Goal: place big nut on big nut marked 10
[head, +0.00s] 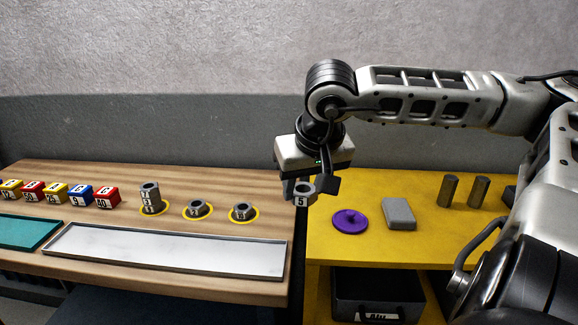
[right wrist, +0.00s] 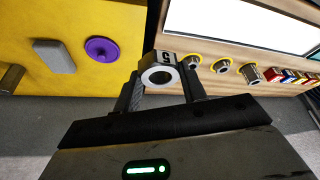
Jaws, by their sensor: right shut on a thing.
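My right gripper (head: 311,187) is shut on a grey nut marked 5 (head: 301,201), held in the air near the gap between the wooden and yellow tables. The nut's hole and its 5 face (right wrist: 163,57) show between the fingers in the right wrist view. On the wooden table stand a stack of grey nuts (head: 151,198), a middle nut (head: 198,209) and a right nut (head: 242,212), each inside a yellow ring. Their marks are too small to read surely; I cannot tell which is 10. My left gripper is not in view.
A white tray (head: 165,252) and a teal tray (head: 25,232) lie along the wooden table's front. Several numbered blocks (head: 56,194) stand at its left. The yellow table (head: 440,250) holds a purple disc (head: 350,220), a grey block (head: 398,213) and dark posts (head: 479,191).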

